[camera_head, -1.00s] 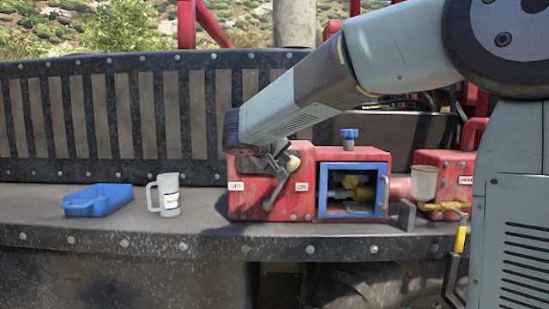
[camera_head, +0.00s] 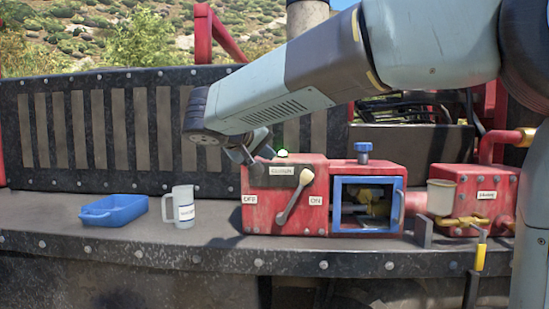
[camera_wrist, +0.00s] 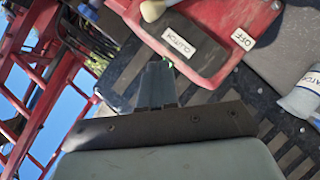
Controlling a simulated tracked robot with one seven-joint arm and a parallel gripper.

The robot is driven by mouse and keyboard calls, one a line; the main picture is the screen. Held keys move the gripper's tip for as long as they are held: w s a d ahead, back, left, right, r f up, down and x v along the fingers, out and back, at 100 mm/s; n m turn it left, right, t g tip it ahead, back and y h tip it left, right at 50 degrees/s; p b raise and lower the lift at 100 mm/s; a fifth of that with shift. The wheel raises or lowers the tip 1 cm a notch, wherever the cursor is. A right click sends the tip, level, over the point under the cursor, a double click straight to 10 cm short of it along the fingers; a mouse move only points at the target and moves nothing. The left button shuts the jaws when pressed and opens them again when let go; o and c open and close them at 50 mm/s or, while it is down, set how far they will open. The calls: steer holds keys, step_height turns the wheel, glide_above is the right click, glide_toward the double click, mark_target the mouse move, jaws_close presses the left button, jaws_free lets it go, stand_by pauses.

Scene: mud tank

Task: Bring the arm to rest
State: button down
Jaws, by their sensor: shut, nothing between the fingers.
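My gripper (camera_head: 252,154) is shut and empty, in front of the upper left part of the red clutch box (camera_head: 262,215). In the wrist view its fingers (camera_wrist: 156,82) are together, with the box (camera_wrist: 222,18) beyond them. The clutch lever (camera_head: 294,196) has a pale knob and leans up and to the right, toward the ON label (camera_head: 316,201). The gripper is apart from the lever. My arm reaches in from the upper right, still extended over the bench.
A blue tray (camera_head: 113,211) and a labelled white jug (camera_head: 183,206) stand on the bench to the left. A blue-framed window (camera_head: 367,205) and blue knob (camera_head: 363,152) are right of the lever. A pale cup (camera_head: 441,197) sits farther right. Open space lies above the bench at left.

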steer(key=shift+s, duration=0.15)
steer(key=s+d+f+g, duration=0.3)
steer(key=s+d+f, duration=0.1)
steer(key=d, duration=0.7)
steer(key=s+d+f+m+g+y, duration=0.1)
steer(key=s+d+f+m+y, duration=0.1)
steer(key=s+d+f, duration=0.4)
steer(key=s+d+f+m+g+y, duration=0.2)
steer(key=s+d+f+y, duration=0.3)
steer(key=s+f, duration=0.4)
steer(key=s+d, duration=0.1)
steer(key=s, duration=0.4)
steer(key=shift+d+f, duration=0.25)
steer(key=shift+f, duration=0.05)
